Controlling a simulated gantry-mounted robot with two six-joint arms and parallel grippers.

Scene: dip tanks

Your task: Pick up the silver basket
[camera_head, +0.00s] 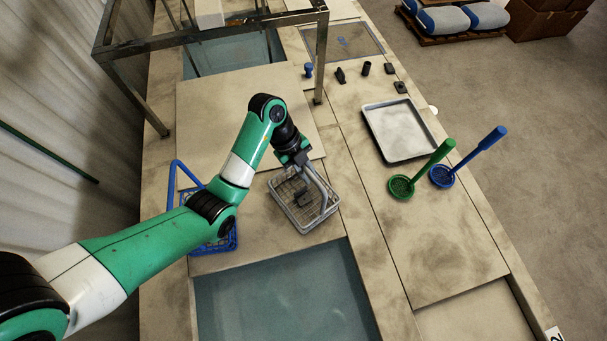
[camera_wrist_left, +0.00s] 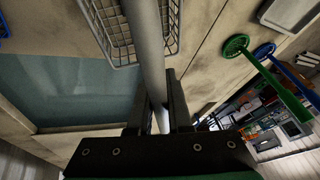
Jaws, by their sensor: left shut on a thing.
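The silver basket (camera_head: 321,219), a wire mesh box with a thick grey handle, is just beyond the near tank. It also shows at the top of the left wrist view (camera_wrist_left: 115,30). My left gripper (camera_head: 298,160) is above the basket, shut on its handle (camera_wrist_left: 150,50). In the left wrist view the two fingers (camera_wrist_left: 163,100) are on either side of the grey bar. I cannot tell whether the basket's bottom touches the worktop. My right gripper is not in view.
A blue basket (camera_head: 228,242) stands to the left, partly behind my arm. The near tank (camera_head: 285,295) holds bluish liquid. A metal tray (camera_head: 398,130), a green strainer (camera_head: 401,187) and a blue strainer (camera_head: 442,177) lie to the right. A metal frame (camera_head: 215,33) stands over the far tank.

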